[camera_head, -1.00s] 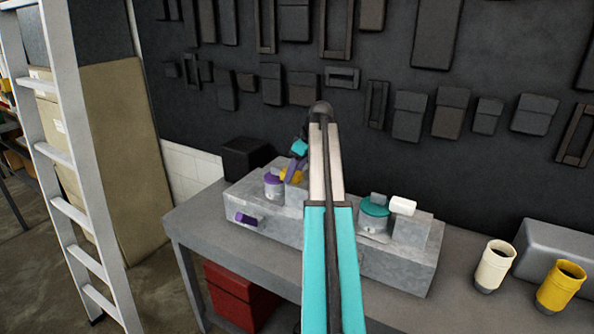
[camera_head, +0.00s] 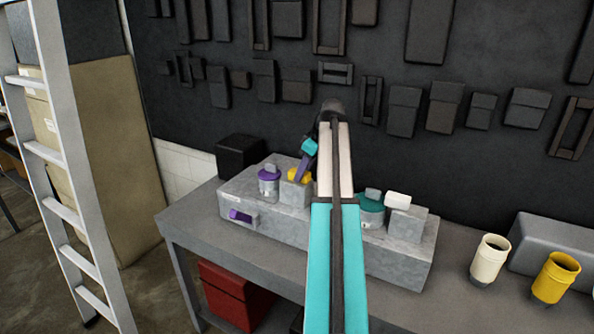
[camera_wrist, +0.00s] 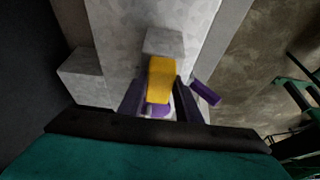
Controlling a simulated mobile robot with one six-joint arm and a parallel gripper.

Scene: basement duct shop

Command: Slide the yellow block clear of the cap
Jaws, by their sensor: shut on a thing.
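The yellow block (camera_head: 297,174) sits on top of a grey pedestal, right of the purple cap (camera_head: 268,173). A narrow gap shows between block and cap in the head view. My gripper (camera_head: 302,172) is shut on the yellow block from above; its purple fingers cover part of it. In the wrist view the yellow block (camera_wrist: 160,78) lies between the two fingers, and the purple cap (camera_wrist: 158,110) shows partly, beyond the block's lower end. The cap sits on a round grey body with a small grey tab on top.
A purple handle (camera_head: 240,216) sticks out of the grey base's front. To the right stand a teal cap (camera_head: 370,203) and a white block (camera_head: 397,200) on another pedestal. Cream (camera_head: 489,260) and yellow (camera_head: 556,278) cups stand on the bench (camera_head: 190,224). A black box (camera_head: 240,156) is behind.

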